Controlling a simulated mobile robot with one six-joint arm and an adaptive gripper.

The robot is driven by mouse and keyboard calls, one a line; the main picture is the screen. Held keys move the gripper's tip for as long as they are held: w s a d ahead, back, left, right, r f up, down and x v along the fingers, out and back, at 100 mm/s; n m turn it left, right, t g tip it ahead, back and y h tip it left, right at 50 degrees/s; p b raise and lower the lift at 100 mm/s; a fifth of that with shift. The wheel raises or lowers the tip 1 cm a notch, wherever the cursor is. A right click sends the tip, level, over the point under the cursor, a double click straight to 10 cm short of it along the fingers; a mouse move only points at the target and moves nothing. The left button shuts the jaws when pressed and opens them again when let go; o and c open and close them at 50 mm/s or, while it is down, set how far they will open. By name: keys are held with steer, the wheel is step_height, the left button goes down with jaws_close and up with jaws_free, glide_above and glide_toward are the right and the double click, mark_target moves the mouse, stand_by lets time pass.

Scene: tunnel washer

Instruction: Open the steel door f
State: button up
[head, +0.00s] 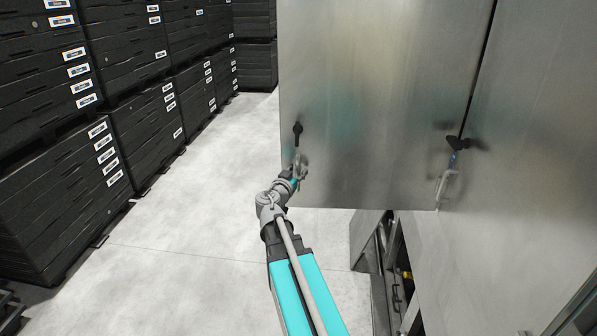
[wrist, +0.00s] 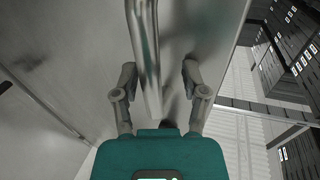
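The steel door (head: 375,80) is a large brushed panel in the middle of the head view. A dark seam runs along its right side; I cannot tell whether it stands ajar. A pale bar handle (head: 300,162) sits near its lower left edge, under a black latch (head: 297,131). My gripper (head: 296,176) is at this handle and partly hides it. In the wrist view the shiny handle bar (wrist: 146,50) runs between the two grey fingers of my gripper (wrist: 160,75).
A second handle (head: 448,184) with a black latch (head: 458,143) is at the right, by the adjoining steel panel (head: 540,130). Stacked black crates (head: 60,200) line the left. The concrete floor (head: 190,220) between is clear. Machine framing shows below the door.

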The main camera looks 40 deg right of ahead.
steer(key=v, duration=0.7)
stand_by(0.6)
steer(key=s+a+f+n+g+y+b, duration=0.2)
steer(key=a+f+g+y+b, duration=0.15)
steer(key=a+f, duration=0.4)
steer(key=s+a+f+n+g+y+b, duration=0.2)
steer(key=a+f+y, duration=0.2)
steer(key=f, duration=0.7)
steer(key=s+a+f+n+g+y+b, duration=0.1)
steer(key=a+f+n+y, duration=0.3)
steer(key=a, duration=0.4)
steer(key=s+a+f+n+g+y+b, duration=0.1)
steer(key=s+a+f+n+y, duration=0.3)
steer(key=a, duration=0.5)
steer(key=shift+f+g+b, duration=0.15)
steer(key=shift+g+b, duration=0.25)
steer(key=shift+g, duration=0.25)
steer(key=shift+a, duration=0.1)
